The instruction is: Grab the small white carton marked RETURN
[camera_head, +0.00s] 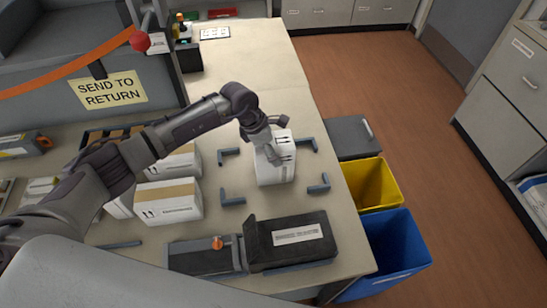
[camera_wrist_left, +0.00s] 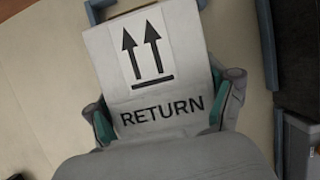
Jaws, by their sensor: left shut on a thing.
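The small white carton (camera_head: 274,175) stands on the bench among dark corner brackets in the head view. In the left wrist view the carton (camera_wrist_left: 158,72) fills the middle, with two black arrows and the word RETURN on its face. My left gripper (camera_wrist_left: 160,112) has a green-padded finger on either side of the carton and is shut on it. In the head view the left gripper (camera_head: 270,150) reaches the carton from above and hides part of it. My right gripper is not in view.
White cartons (camera_head: 168,201) with tan tape stand to the left. A black toner cartridge (camera_head: 290,240) lies near the front edge. Several blue-grey corner brackets (camera_head: 318,184) surround the held carton. Yellow (camera_head: 374,184) and blue (camera_head: 392,245) bins stand beyond the right edge.

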